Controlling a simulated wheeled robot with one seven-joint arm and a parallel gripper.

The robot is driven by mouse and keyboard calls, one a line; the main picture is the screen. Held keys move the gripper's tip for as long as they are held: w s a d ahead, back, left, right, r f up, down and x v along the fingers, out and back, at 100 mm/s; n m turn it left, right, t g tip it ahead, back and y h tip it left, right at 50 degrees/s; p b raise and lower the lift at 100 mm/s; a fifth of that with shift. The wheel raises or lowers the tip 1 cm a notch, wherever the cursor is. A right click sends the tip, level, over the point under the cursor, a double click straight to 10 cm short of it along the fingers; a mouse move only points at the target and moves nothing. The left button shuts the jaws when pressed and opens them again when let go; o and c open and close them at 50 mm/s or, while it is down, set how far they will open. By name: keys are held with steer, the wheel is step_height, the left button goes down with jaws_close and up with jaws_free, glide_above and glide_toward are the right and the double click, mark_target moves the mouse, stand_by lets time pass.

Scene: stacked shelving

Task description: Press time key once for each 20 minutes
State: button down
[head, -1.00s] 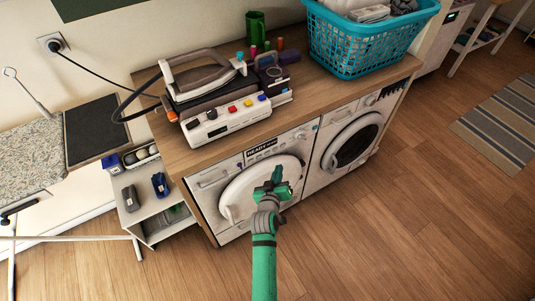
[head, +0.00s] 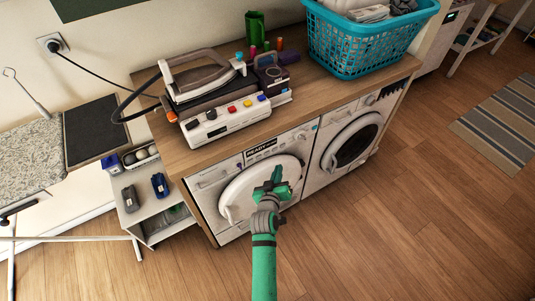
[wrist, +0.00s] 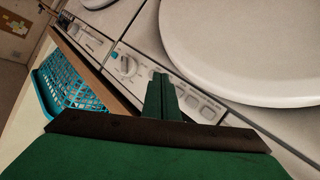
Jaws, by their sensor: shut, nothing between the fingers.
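The left white washing machine (head: 212,186) stands under the wooden counter, its round door partly behind my gripper. Its control panel bears a dark display (head: 262,146) reading "READY" and more text too small to read. In the wrist view the panel shows a round knob (wrist: 127,66) and a row of light keys (wrist: 207,108). I cannot read which one is the time key. My green gripper (head: 277,172) is shut and empty in front of the machine, below the display in the picture. In the wrist view its closed fingers (wrist: 160,78) hide part of the key row.
A second machine (head: 348,140) stands to the right. On the counter (head: 300,102) are an iron (head: 205,75) on a white device with coloured buttons (head: 225,121), a green cup (head: 255,28) and a turquoise basket (head: 360,48). The floor in front is clear.

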steer(key=shift+s, duration=0.1)
steer(key=s+f+m+y, duration=0.1)
steer(key=s+f+y, duration=0.15)
steer(key=s, duration=2.35)
steer(key=s+r+m, duration=0.1)
steer(key=s+r, duration=0.5)
steer(key=s, duration=0.3)
steer(key=s+d+r+m+t, duration=0.1)
steer(key=s+r+m, duration=0.1)
steer(key=s+r, duration=0.5)
steer(key=s, duration=0.3)
steer(key=shift+s+r+h, duration=0.2)
steer(key=shift+h, duration=0.15)
